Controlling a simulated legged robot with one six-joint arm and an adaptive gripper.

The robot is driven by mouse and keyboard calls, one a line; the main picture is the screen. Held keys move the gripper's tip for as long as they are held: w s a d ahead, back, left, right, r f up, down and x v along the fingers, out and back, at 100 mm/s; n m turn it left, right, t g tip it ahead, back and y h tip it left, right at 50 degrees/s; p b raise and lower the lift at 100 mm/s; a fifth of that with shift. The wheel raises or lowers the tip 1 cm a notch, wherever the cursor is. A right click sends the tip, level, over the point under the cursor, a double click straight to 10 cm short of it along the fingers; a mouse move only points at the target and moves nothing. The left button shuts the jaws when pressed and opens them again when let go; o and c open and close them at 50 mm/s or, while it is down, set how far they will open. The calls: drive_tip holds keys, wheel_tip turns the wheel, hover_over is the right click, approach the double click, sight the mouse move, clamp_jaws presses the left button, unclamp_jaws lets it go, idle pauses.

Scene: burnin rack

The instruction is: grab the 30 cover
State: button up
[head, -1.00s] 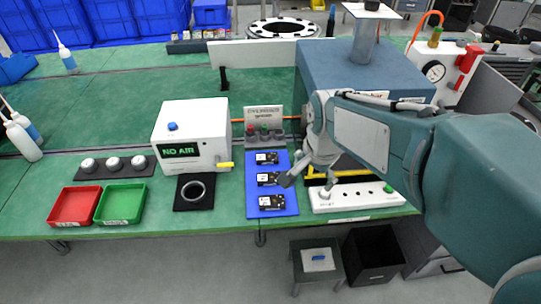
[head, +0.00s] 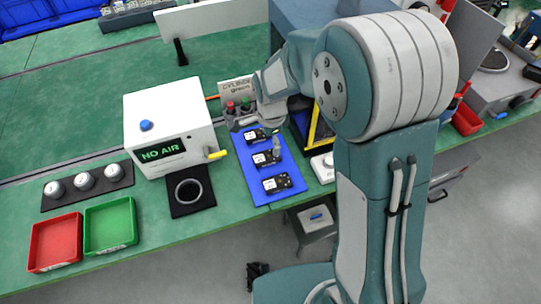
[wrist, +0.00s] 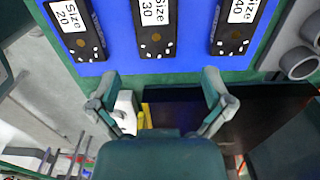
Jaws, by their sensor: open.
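The size 30 cover (wrist: 157,28) is a black block with a white "Size 30" label, the middle one of three in the wrist view. In the head view it appears as the middle block (head: 265,159) on the blue mat (head: 290,195). The size 20 cover (wrist: 76,28) and size 40 cover (wrist: 236,26) lie on either side. My gripper (wrist: 163,95) is open and empty. Its fingers point toward the covers, with the size 30 cover ahead of the gap between them. In the head view my gripper (head: 257,134) hangs over the mat's far part.
A white NO AIR box (head: 170,120) stands left of the mat, with a black ring pad (head: 188,204) before it. Red (head: 55,243) and green (head: 110,226) trays lie further left. A sign stand with coloured knobs (head: 237,92) is behind the covers. A stool (head: 315,217) stands below.

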sight(267, 156)
drive_tip(key=shift+s+a+f, duration=0.15)
drive_tip(key=shift+a+f, duration=0.8)
drive_tip(key=shift+f, duration=0.1)
drive_tip(key=f, duration=0.3)
drive_tip(key=shift+s+d+f, duration=0.1)
drive_tip(key=shift+d, duration=0.85)
drive_tip(key=shift+a+f, duration=0.1)
drive_tip(key=shift+a, duration=0.3)
drive_tip(key=c, duration=1)
drive_tip(key=shift+a, duration=0.25)
drive_tip(key=shift+c, duration=0.5)
